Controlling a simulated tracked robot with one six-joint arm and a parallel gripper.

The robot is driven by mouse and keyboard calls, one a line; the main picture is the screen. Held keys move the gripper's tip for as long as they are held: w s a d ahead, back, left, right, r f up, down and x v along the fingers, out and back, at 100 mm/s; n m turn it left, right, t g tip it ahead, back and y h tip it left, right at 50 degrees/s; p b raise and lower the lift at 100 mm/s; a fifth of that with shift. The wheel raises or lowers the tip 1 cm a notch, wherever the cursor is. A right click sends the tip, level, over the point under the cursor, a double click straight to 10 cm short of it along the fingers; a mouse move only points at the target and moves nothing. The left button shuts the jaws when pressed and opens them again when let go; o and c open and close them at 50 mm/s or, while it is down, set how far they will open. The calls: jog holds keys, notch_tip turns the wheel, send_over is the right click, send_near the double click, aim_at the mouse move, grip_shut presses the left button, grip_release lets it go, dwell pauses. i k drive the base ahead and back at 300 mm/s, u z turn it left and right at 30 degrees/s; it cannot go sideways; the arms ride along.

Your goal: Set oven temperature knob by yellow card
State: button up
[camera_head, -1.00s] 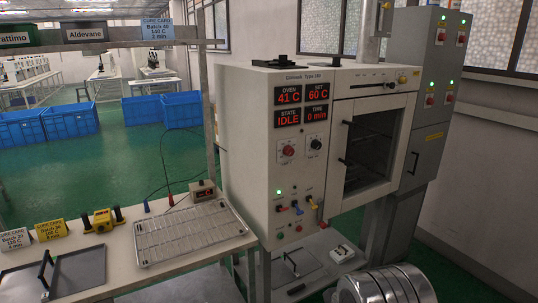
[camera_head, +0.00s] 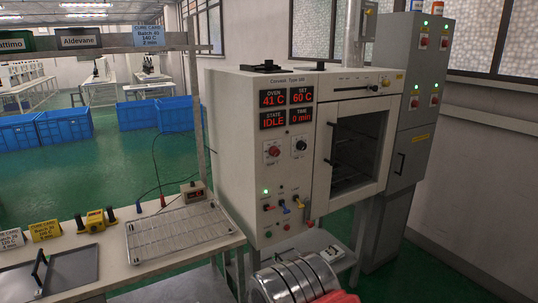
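The oven (camera_head: 240,130) stands in the middle, its displays reading OVEN 41 C, SET 60 C, STATE IDLE and TIME 0 min. Below them are a red-centred knob (camera_head: 273,151) at left and a black knob (camera_head: 300,145) at right; their labels are too small to read. The yellow card (camera_head: 45,230) stands at the left on the bench; it is headed CURE CARD, and its small batch and temperature figures are not clearly legible.
A pale card (camera_head: 11,239) stands left of the yellow one; a blue card (camera_head: 149,36) hangs from the rail. A yellow device (camera_head: 95,222) and wire rack (camera_head: 175,232) are on the bench. A silver banded cylinder (camera_head: 290,282) and red shape (camera_head: 338,297) are at the bottom edge.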

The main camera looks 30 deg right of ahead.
aim_at(273, 150)
jog(key=z, duration=0.05)
jog(key=i, duration=1)
jog(key=u, duration=0.05)
